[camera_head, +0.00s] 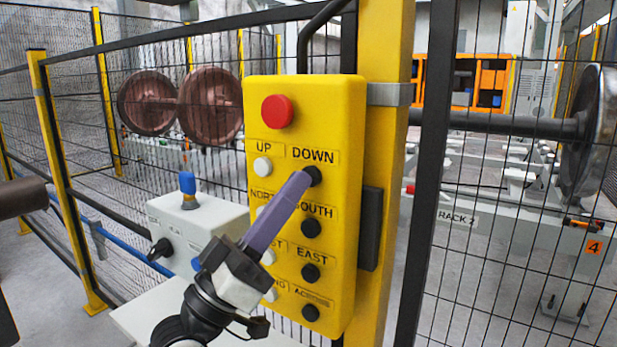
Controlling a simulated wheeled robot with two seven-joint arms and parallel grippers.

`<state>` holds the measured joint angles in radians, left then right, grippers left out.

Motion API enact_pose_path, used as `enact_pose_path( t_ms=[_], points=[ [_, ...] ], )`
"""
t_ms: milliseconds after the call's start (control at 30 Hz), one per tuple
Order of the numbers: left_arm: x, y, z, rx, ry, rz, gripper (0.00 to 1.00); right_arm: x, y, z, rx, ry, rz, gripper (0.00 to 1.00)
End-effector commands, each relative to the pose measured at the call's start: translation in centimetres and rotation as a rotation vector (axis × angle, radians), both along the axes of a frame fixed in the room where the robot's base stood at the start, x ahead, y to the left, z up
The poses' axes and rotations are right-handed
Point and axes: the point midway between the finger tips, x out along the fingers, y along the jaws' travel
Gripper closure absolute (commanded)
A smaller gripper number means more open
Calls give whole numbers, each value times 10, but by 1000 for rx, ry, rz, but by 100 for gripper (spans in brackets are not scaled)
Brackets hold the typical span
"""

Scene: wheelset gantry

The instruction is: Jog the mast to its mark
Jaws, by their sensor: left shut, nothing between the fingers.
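The yellow control pendant (342,240) hangs on a yellow post, with a red stop button (277,111) at its top. Below it are labelled rows of buttons: the white UP button (262,167) and black DOWN button (314,175) in the upper row, then NORTH, SOUTH and EAST, some partly hidden. My left gripper (303,180) is shut and empty, its purple fingers slanting up across the pendant. The fingertips overlap the left edge of the DOWN button; whether they press it I cannot tell. I cannot make out the mast or its mark. My right gripper is not in view.
A grey box (205,232) with a blue-topped knob and a black knob stands left of the pendant. Black mesh fence (510,250) with yellow posts runs behind. Beyond it are a rusty wheelset (210,105), a steel wheelset (594,130) and an orange shelf (488,82).

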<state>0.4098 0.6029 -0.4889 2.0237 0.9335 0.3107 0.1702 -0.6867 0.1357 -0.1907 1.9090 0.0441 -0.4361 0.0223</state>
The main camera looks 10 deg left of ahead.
Motion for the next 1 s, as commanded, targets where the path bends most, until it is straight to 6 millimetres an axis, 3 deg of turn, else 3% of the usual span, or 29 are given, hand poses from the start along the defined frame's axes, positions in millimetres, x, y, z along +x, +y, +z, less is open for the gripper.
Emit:
enact_pose_path(
  t_ms=[1000],
  points=[
    [8, -3, 0, 1, 1, 0, 100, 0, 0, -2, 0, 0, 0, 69]
  ],
)
